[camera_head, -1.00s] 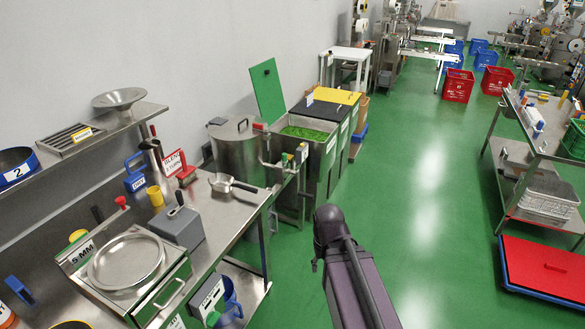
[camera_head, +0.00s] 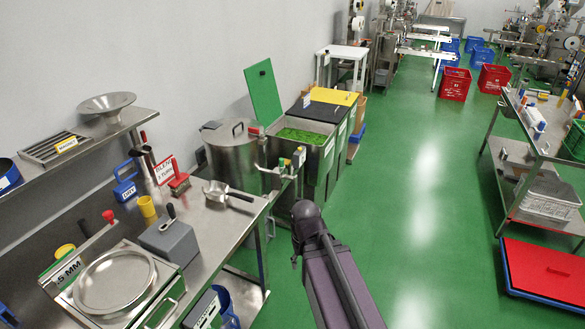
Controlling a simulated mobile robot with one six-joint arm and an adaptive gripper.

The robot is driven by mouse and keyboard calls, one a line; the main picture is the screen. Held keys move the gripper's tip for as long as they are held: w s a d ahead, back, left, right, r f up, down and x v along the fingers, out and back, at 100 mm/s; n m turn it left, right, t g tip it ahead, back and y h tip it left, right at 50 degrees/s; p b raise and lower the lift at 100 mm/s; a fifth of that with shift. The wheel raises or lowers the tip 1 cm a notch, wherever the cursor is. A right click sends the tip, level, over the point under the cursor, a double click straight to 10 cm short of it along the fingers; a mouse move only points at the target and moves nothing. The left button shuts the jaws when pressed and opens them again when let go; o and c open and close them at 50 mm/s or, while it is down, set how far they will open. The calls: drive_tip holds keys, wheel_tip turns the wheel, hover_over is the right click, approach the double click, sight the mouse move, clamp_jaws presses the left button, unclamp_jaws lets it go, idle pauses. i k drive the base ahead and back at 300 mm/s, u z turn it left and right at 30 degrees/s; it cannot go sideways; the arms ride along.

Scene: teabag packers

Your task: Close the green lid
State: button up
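The bin (camera_head: 318,155) is open on top and holds bright green contents (camera_head: 303,135). Beside it stand bins with a black lid (camera_head: 320,111) and a yellow lid (camera_head: 334,96), both lying flat. My dark arm rises from the bottom centre and ends in front of the bins, apart from them. My gripper's fingers do not show clearly.
A steel pot (camera_head: 233,150) stands left of the green bin. A steel workbench (camera_head: 215,225) with a scoop (camera_head: 226,192), a grey box and a sieve fills the left. Green floor (camera_head: 400,220) is clear right of my arm. A shelved trolley (camera_head: 520,165) and red-topped tray (camera_head: 545,268) stand at right.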

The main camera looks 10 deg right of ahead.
sight(261, 79)
drive_tip(key=u, duration=0.25)
drive_tip(key=i, duration=0.75)
drive_tip(key=z, duration=0.55)
drive_tip(key=i, duration=0.6)
drive_tip(key=z, duration=0.7)
drive_tip(key=i, duration=2.2)
drive_tip(key=u, duration=0.25)
